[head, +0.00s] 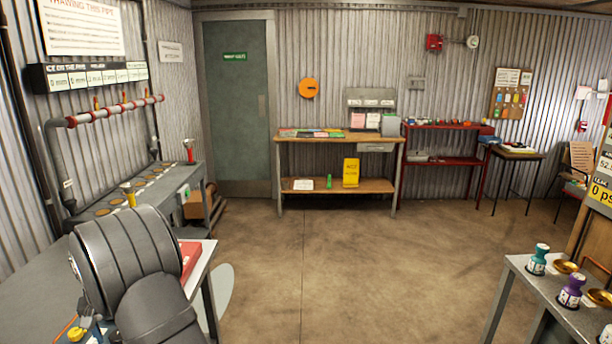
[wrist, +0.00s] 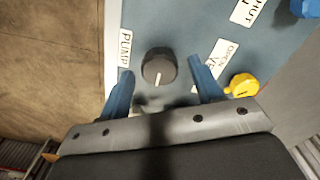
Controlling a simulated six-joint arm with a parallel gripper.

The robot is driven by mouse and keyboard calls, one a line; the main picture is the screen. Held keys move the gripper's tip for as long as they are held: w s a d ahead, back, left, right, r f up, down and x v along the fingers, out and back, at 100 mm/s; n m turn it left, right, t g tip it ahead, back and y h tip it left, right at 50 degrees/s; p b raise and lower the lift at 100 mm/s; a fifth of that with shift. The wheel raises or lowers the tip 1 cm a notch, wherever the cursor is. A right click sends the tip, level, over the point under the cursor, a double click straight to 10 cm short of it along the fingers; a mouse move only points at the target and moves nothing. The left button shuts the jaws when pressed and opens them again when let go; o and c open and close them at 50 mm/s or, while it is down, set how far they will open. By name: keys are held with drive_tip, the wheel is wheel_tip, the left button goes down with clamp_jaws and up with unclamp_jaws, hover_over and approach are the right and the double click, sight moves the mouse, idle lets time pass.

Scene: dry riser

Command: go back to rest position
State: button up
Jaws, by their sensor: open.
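In the wrist view, my gripper (wrist: 160,66) is open, with its two blue fingers apart. A black round knob (wrist: 158,64) with a pale pointer line lies between the fingertips in the picture, with gaps on both sides. I cannot tell how far above it the fingers are. The knob sits on a blue panel (wrist: 180,25) beside a label reading PUMP (wrist: 125,48). A yellow knob (wrist: 242,85) is just right of the right finger.
A grey bench (head: 30,285) with a red-banded pipe stands along the left wall. A red item (head: 189,258) lies beside my arm. A metal table (head: 540,290) with teal and purple-handled stamps is at the lower right. The middle floor (head: 330,260) is clear.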

wheel_tip(320, 180, up, 16)
wheel_tip(320, 180, down, 17)
drive_tip(key=n, duration=0.4)
drive_tip(key=shift+r, duration=0.1)
drive_tip(key=n, duration=0.4)
drive_tip(key=shift+n, duration=0.3)
drive_tip(key=n, duration=0.4)
drive_tip(key=shift+n, duration=0.3)
drive_tip(key=n, duration=0.4)
drive_tip(key=shift+s, duration=0.1)
idle(1.1)
